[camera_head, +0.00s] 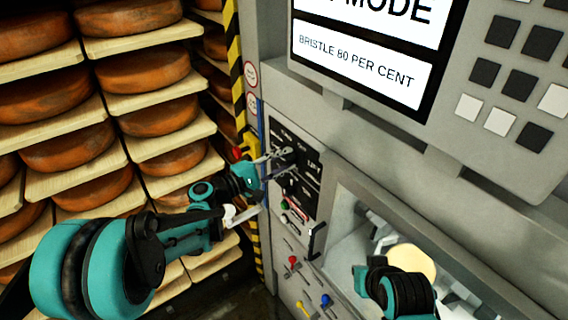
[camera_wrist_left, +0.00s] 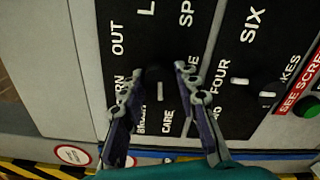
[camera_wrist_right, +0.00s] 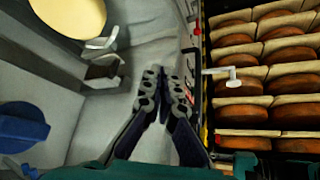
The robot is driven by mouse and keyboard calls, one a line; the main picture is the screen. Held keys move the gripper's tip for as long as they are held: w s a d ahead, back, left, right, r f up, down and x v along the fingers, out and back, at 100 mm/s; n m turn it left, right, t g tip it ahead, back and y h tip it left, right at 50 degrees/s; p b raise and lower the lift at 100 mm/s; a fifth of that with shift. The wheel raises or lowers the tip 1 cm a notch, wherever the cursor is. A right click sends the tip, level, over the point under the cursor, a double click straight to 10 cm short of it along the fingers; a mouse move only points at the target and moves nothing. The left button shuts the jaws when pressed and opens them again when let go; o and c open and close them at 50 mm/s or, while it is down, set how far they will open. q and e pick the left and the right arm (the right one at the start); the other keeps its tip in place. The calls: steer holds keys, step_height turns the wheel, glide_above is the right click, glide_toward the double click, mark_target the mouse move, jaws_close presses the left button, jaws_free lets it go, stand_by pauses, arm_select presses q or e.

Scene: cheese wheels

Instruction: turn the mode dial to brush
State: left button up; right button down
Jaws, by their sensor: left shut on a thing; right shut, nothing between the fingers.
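The mode dial (camera_wrist_left: 160,90) is a dark knob with a white pointer line on a black panel with white lettering, only partly legible. In the left wrist view my left gripper (camera_wrist_left: 165,98) has a finger on each side of it and is shut on it. The white line points roughly up and down the picture. In the head view my left gripper (camera_head: 280,165) reaches the black panel (camera_head: 312,168) and hides most of the dial. My right gripper (camera_wrist_right: 165,88) is shut and empty, in the machine's open bay beside a pale yellow cheese wheel (camera_wrist_right: 70,14).
A screen (camera_head: 360,60) above reads "MODE" and "BRISTLE 80 PER CENT". A second dial (camera_wrist_left: 268,94) and a green button (camera_wrist_left: 309,109) are close to the right of the left gripper. Shelves of orange cheese wheels (camera_head: 145,75) stand at left. Coloured levers (camera_head: 292,262) sit below the panel.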

arm_select(q)
steer(key=m+b, duration=0.1)
steer(key=m, duration=0.2)
steer(key=shift+f, duration=0.15)
steer(key=shift+s+m+b, duration=0.1)
steer(key=shift+m+b, duration=0.55)
steer(key=shift+m, duration=0.65)
steer(key=shift+d, duration=0.1)
steer(key=o, duration=1.1)
steer(key=shift+o, duration=0.2)
steer(key=shift+s+a, duration=0.25)
steer(key=shift+a, duration=0.25)
steer(key=v, duration=1.1)
